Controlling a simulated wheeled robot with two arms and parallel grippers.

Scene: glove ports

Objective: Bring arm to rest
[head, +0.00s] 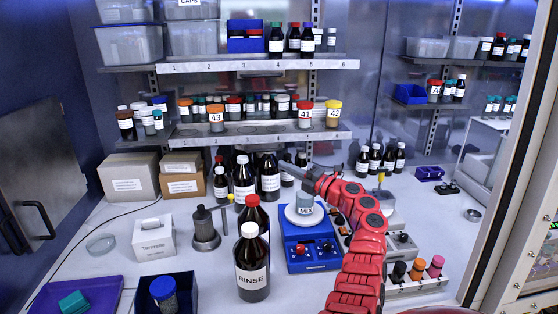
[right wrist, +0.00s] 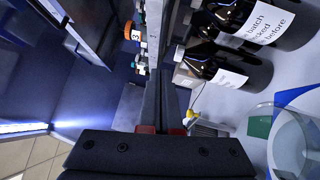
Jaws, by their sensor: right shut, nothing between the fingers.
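My red right arm (head: 362,240) rises from the bottom of the head view and bends left over the bench. Its dark right gripper (head: 290,168) reaches toward the dark bottles in front of the lower shelf. It is shut and empty. In the right wrist view the closed dark fingers of the right gripper (right wrist: 157,85) point away from the camera, with a shelf edge and bottles beyond. I cannot tell whether the fingertips touch a bottle. My left gripper is not in view.
A blue stirrer (head: 312,252) with the MIX beaker (head: 305,203) stands left of the arm. The RINSE bottle (head: 252,268) stands before it. The lower shelf (head: 260,137) holds numbered jars above the gripper. A purple tray (head: 80,296) lies front left.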

